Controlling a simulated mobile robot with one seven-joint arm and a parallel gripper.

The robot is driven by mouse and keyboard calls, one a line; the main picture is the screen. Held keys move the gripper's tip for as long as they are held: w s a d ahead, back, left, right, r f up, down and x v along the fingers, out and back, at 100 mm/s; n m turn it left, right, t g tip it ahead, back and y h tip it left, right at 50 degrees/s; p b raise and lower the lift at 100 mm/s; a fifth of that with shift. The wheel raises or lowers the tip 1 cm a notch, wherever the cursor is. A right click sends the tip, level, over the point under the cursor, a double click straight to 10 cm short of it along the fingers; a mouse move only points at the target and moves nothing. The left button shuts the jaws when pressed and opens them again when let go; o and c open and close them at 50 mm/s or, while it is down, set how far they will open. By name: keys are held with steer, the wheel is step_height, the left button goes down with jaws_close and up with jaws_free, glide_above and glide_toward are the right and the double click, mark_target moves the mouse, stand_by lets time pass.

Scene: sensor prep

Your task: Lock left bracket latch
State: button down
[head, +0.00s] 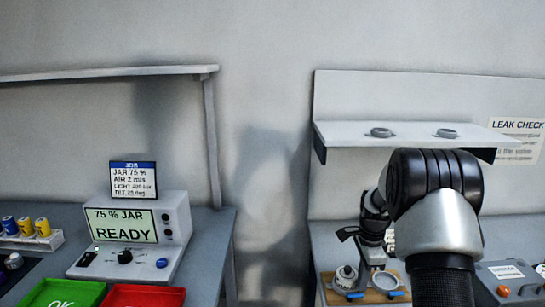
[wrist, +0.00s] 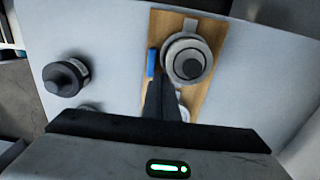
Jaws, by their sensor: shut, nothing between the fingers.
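My gripper (wrist: 160,84) is shut and empty, its dark fingers pointing down over the wooden board. The left bracket (head: 346,279) stands on that board and holds a round grey sensor with a dark centre, which also shows in the wrist view (wrist: 190,65). Its blue latch lever (wrist: 151,62) lies along the board's edge beside the bracket; in the head view it is at the front (head: 355,295). My fingertips are close to the lever's near end; I cannot tell whether they touch. The right bracket (head: 385,281) is an open ring, mostly hidden behind my fingers in the wrist view.
The wooden board (wrist: 214,55) lies on the grey bench. A black-topped cylinder (wrist: 66,76) stands apart on the bench, with another partly hidden by my gripper. A grey control box (head: 510,279) is at right. A shelf (head: 350,131) with two rings hangs behind.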

steer(key=shift+s+f, duration=0.1)
steer(key=shift+f, duration=0.4)
